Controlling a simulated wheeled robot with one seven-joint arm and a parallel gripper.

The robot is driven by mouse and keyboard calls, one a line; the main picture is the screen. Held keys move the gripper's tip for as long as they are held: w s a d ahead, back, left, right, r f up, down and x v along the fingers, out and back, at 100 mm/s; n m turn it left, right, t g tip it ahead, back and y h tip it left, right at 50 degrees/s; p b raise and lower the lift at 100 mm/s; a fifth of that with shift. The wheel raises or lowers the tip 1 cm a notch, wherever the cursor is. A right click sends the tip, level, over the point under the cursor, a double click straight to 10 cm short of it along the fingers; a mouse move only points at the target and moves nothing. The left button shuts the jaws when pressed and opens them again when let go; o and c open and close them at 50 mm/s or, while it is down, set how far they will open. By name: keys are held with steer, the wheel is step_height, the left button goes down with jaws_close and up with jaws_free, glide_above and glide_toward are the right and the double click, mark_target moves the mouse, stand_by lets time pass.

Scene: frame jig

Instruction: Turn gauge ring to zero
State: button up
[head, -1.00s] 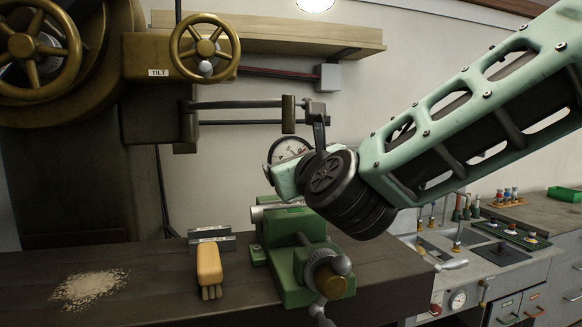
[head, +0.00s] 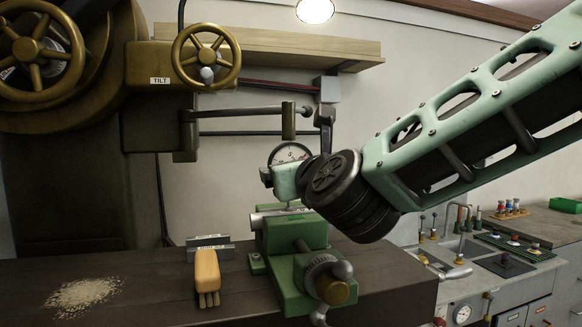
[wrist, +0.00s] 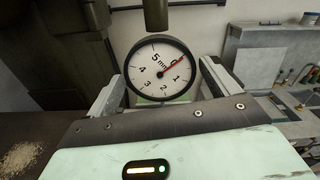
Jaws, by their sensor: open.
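The dial gauge (head: 290,153) hangs from a jointed arm above the green vise. In the wrist view its round white face (wrist: 152,83) has a dark ring (wrist: 128,73), numbers around the face and a red needle. The needle points to the upper right, across or close beside the 0; the exact offset is too small to tell. My gripper (wrist: 160,82) is open, one finger on each side of the gauge. Whether either finger touches the ring I cannot tell. In the head view my gripper (head: 283,180) is just below and in front of the gauge, hiding its lower edge.
The green vise (head: 290,236) stands on the dark bench below my gripper. A yellow-handled brush (head: 207,270) and a pile of shavings (head: 84,294) lie left of it. A brass TILT handwheel (head: 206,54) is upper left. The gauge's support arm (head: 240,112) runs close above.

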steer(key=b+v, duration=0.2)
steer(key=v, duration=0.4)
steer(key=shift+s, duration=0.35)
steer(key=shift+d, duration=0.1)
